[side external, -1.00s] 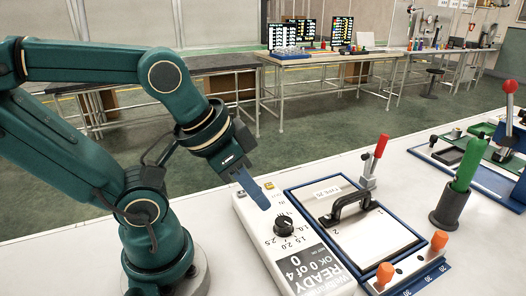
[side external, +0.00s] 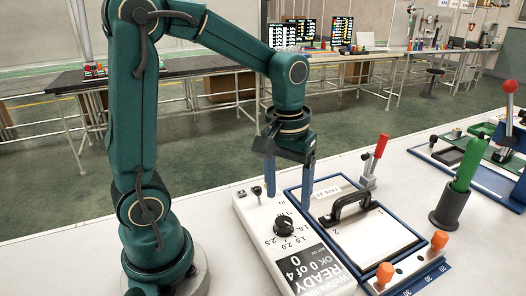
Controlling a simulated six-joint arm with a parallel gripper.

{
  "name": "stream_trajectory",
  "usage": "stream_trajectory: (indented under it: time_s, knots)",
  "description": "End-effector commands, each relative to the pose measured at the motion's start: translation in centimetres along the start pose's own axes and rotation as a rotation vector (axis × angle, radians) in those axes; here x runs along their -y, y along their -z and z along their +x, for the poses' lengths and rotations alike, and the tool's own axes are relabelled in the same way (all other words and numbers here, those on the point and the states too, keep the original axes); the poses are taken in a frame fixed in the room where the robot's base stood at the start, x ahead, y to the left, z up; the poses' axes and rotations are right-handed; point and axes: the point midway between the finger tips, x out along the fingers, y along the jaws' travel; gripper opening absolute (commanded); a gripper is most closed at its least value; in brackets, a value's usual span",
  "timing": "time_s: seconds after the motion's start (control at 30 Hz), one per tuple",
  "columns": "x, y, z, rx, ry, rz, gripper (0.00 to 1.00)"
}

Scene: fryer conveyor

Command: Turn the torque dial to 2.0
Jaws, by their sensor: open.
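The torque dial (side external: 284,224) is a round black knob on the sloping white control box (side external: 252,222). Numbers including 1.5, 2.0 and 2.5 are printed around its near side. The setting it points to is too small to read surely. My gripper (side external: 288,200) points down with its two blue fingers apart. It is empty and stands just above and behind the dial, with one fingertip to each side. I cannot tell that either finger touches the dial. The box's display (side external: 309,270) reads READY and OK 0 of 4.
A small black toggle (side external: 257,191) stands left of my gripper on the box. To the right is a blue-framed plate (side external: 375,240) with a black handle. A red-handled clamp (side external: 379,150), orange knobs (side external: 439,240) and a green-handled tool in a dark holder (side external: 451,208) stand further right.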

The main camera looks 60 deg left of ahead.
Motion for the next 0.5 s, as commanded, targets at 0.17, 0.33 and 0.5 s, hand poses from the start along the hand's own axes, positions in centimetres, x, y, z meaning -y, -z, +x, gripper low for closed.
stream_trajectory:
  time_s: [0.17, 0.33, 0.5]
  knots:
    - [0.5, -0.1, 1.5, 0.051, 0.022, -0.016, 0.74]
    - [0.6, -0.2, 3.3, 0.056, 0.024, -0.017, 0.74]
    - [0.6, -0.3, 5.3, 0.054, 0.023, -0.016, 0.74]
